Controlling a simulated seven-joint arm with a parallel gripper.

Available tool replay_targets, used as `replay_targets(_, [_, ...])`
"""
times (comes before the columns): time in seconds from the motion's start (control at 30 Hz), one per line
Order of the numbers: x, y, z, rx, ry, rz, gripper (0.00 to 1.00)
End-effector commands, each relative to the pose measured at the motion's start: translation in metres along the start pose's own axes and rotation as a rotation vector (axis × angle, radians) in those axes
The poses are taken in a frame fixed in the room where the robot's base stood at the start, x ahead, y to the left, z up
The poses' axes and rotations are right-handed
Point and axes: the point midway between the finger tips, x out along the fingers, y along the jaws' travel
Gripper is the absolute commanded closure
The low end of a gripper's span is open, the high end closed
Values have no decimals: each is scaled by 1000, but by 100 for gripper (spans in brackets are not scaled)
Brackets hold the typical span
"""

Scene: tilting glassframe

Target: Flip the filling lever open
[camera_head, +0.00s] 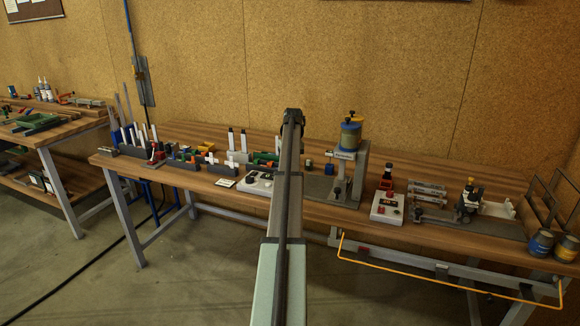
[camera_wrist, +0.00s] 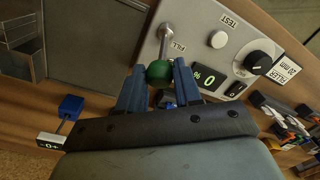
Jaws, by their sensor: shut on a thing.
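The filling lever (camera_wrist: 166,38) is a metal rod with a round green knob (camera_wrist: 159,71), beside the FILL label on a pale control box (camera_wrist: 209,55) in the wrist view. My gripper (camera_wrist: 160,77) has its two blue fingers on either side of the knob and is shut on it. The rod runs from the knob up toward the box's top edge in that view. In the head view, the pale control box (camera_head: 257,183) stands on the bench just left of my arm. My arm hides the gripper and the lever there.
A filling stand with a blue-yellow container (camera_head: 350,137) stands right of my arm. A second control box (camera_head: 387,208) and several fixtures crowd the wooden bench.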

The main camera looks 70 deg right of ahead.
Motion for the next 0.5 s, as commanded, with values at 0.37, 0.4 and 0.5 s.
replay_targets(0.37, [0,0,0,0,0,0,100])
replay_targets(0.4, [0,0,0,0,2,1,100])
replay_targets(0.5, [0,-1,2,-1,12,8,100])
